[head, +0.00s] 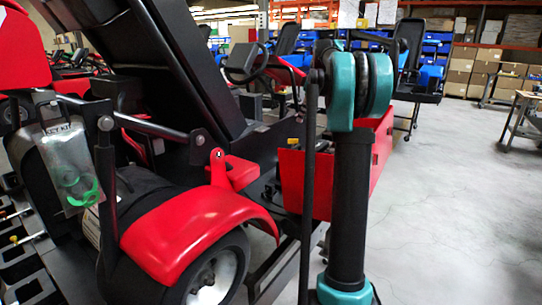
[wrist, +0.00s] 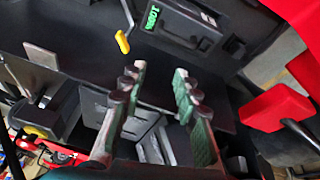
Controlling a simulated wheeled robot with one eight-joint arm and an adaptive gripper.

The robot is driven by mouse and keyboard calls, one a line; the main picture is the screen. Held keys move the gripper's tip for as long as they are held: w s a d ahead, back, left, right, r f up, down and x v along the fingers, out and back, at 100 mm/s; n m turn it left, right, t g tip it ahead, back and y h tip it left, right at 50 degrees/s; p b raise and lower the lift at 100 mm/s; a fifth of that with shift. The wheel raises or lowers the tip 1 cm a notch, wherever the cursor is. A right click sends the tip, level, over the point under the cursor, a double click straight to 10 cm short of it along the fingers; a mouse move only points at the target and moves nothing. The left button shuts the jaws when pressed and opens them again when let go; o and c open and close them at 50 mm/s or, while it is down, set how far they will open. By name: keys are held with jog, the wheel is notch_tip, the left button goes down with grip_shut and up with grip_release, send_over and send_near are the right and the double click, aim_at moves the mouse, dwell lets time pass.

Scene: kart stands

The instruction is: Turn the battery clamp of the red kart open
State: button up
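The red kart (head: 200,225) fills the left of the head view, with a large black panel tilted up above it. In the wrist view, a black battery box with a green-lettered label (wrist: 200,30) lies at the top. A small yellow handle (wrist: 122,42), which looks like the battery clamp lever, stands beside the box's left side. My gripper (wrist: 158,75) is open and empty, its two green-padded fingers apart. The yellow handle is ahead of the left fingertip and appears clear of it. The head view does not show my gripper or the clamp.
A red part (wrist: 275,108) is close on the right in the wrist view. Another yellow-ended part (wrist: 36,131) is at lower left. A clear bag labelled KEY KIT (head: 70,165) hangs at the left of the head view. Open grey floor (head: 460,200) lies to the right.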

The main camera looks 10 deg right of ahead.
jog(key=s+a+f+n+h, duration=0.2)
jog(key=s+a+f+n, duration=0.2)
jog(key=s+a, duration=0.3)
jog(key=s+a+f+n+h, duration=0.2)
jog(key=s+a+f+n, duration=0.2)
jog(key=s+a+n, duration=0.3)
jog(key=shift+s+a+f, duration=0.4)
jog(key=shift+s+a, duration=0.2)
jog(key=shift+a, duration=0.5)
